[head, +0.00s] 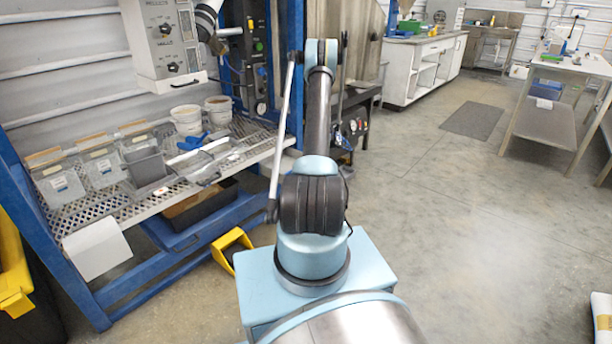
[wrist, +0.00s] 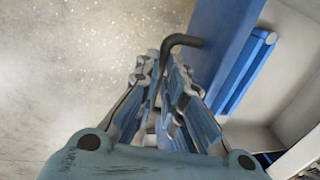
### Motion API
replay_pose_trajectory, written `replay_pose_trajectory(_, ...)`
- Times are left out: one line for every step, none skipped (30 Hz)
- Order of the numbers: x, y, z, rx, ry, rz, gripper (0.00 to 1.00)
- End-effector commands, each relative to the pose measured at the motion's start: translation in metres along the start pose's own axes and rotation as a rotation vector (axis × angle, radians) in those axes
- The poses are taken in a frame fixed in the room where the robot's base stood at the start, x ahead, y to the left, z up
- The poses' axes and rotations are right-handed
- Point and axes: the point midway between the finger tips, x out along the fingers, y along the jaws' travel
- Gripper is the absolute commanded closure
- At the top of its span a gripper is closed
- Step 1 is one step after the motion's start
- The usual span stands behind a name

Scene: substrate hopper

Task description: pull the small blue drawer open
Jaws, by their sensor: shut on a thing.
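In the wrist view, my gripper (wrist: 165,75) has its fingers close together around a dark bent bar (wrist: 182,41), which looks like a handle. The bar comes out from between the fingers and curves right toward a blue panel (wrist: 226,38). The panel looks like the front of the small blue drawer, but only part of it shows. Right of it are pale grey surfaces and a second blue strip (wrist: 247,70). I cannot tell how far the drawer is open.
A blue-framed rack (head: 262,157) at left holds clear bins (head: 58,184) and white tubs (head: 187,121) on a mesh shelf. A yellow bin (head: 231,247) stands on the floor. White counters (head: 420,67) and a table (head: 570,65) stand at the back.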

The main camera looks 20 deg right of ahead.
Motion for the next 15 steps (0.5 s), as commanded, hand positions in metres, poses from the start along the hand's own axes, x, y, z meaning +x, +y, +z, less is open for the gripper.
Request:
replay_pose_trajectory(0.001,0.0044,0.003,-0.001,-0.007,0.002,1.0)
replay_pose_trajectory(0.0006,0.0062,0.0026,-0.001,-0.007,0.002,1.0)
replay_pose_trajectory(0.0003,0.0082,0.0022,0.0,-0.007,0.002,1.0)
replay_pose_trajectory(0.0001,0.0094,0.002,0.0,-0.007,0.002,1.0)
replay_pose_trajectory(-0.0001,0.0104,0.0017,0.0,-0.006,0.002,1.0)
replay_pose_trajectory(-0.0003,0.0114,0.0014,0.0,-0.006,0.002,1.0)
replay_pose_trajectory(-0.0004,0.0119,0.0013,0.0,-0.006,0.002,1.0)
replay_pose_trajectory(-0.0005,0.0122,0.0011,0.0,-0.006,0.002,1.0)
replay_pose_trajectory(-0.0005,0.0126,0.0009,0.0,-0.006,0.002,1.0)
replay_pose_trajectory(-0.0005,0.0126,0.0008,0.0,-0.006,0.002,1.0)
replay_pose_trajectory(-0.0005,0.0127,0.0007,0.0,-0.005,0.002,1.0)
replay_pose_trajectory(-0.0005,0.0127,0.0006,0.0,-0.005,0.002,1.0)
replay_pose_trajectory(-0.0005,0.0127,0.0005,0.0,-0.005,0.002,1.0)
replay_pose_trajectory(-0.0005,0.0127,0.0004,0.0,-0.005,0.002,1.0)
replay_pose_trajectory(-0.0005,0.0128,0.0002,0.0,-0.005,0.002,1.0)
